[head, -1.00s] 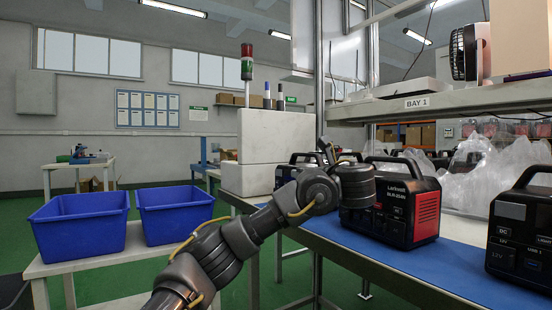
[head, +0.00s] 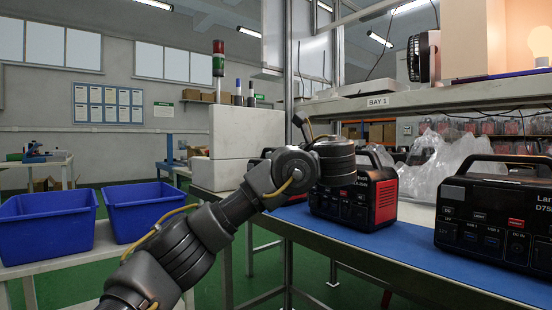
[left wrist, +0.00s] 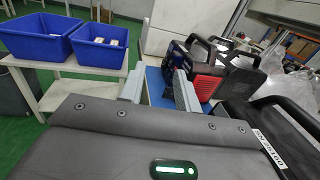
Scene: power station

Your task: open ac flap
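A black power station with a carrying handle (head: 495,215) stands at the right of the blue mat, cut by the picture edge. Its front shows several ports and a red button; I cannot make out which part is the AC flap. Another black power station with a red side panel (head: 386,200) stands further left, partly behind my left arm; it also seems to show in the left wrist view (left wrist: 208,85). My left gripper (left wrist: 158,88) is open and empty, with a gap between its two fingers. In the head view it is hidden behind my wrist. My right gripper is not in view.
Two blue bins (head: 145,208) stand on a side table at left. A shelf marked BAY 1 (head: 440,97) overhangs the bench, carrying a small fan (head: 424,57). Clear plastic wrap (head: 440,160) lies behind the stations. Blue mat (head: 400,245) is bare in front.

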